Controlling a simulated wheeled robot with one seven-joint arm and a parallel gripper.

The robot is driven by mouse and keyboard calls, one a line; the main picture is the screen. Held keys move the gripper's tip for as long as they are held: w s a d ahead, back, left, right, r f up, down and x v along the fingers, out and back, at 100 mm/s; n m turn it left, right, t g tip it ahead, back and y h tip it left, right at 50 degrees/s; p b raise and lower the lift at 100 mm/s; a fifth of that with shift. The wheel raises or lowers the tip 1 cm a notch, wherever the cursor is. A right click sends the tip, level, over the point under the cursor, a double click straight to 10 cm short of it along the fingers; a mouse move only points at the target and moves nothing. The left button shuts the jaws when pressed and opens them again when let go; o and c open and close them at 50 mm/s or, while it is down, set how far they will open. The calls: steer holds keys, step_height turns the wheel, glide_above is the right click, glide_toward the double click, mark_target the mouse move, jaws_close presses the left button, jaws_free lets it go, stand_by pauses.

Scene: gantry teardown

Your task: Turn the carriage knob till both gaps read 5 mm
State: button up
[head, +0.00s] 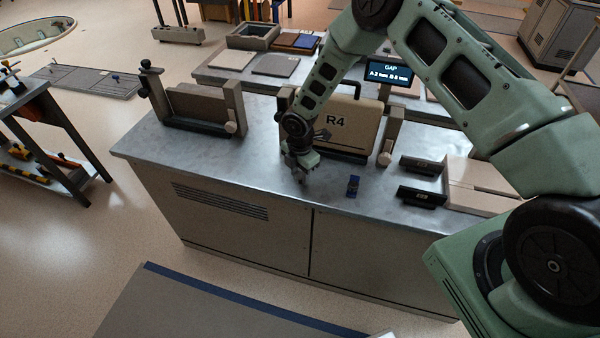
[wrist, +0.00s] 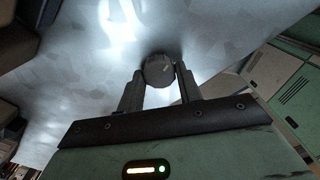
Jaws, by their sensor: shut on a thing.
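My gripper (head: 302,172) reaches down at the front of the frame holding the beige R4 case (head: 352,122). In the wrist view its two fingers (wrist: 160,88) are shut on a dark round knob (wrist: 158,70) with a small light mark on its face. The knob is hidden behind my gripper in the head view. The gap display (head: 390,72) stands behind the case; A seems to read 2 mm, and the B figure is too small to read surely.
Dark-handled blocks (head: 422,195) sit further right. The front-left bench top is clear.

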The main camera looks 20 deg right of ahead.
steer(key=shift+m+b, duration=0.3)
steer(key=shift+f+m+b, duration=0.15)
steer(key=shift+m+b, duration=0.7)
steer(key=shift+m, duration=0.15)
steer(key=m+b, duration=0.2)
steer(key=m, duration=0.1)
steer(key=shift+w+m+b, duration=0.1)
steer(key=shift+m+b, duration=0.2)
steer(key=m+b, duration=0.2)
steer(key=m, duration=0.1)
steer(key=shift+m, duration=0.3)
steer(key=m+b, duration=0.1)
steer(key=m, duration=0.2)
steer(key=shift+m+b, duration=0.3)
steer(key=shift+b, duration=0.1)
steer(key=m+b, duration=0.1)
steer(key=m, duration=0.3)
steer(key=shift+w+m+b, duration=0.1)
steer(key=shift+m+b, duration=0.2)
steer(key=m, duration=0.2)
steer(key=m+b, duration=0.1)
steer(key=m, duration=0.1)
steer(key=shift+d+r, duration=0.1)
steer(key=shift+r, duration=0.1)
steer(key=shift+m, duration=0.3)
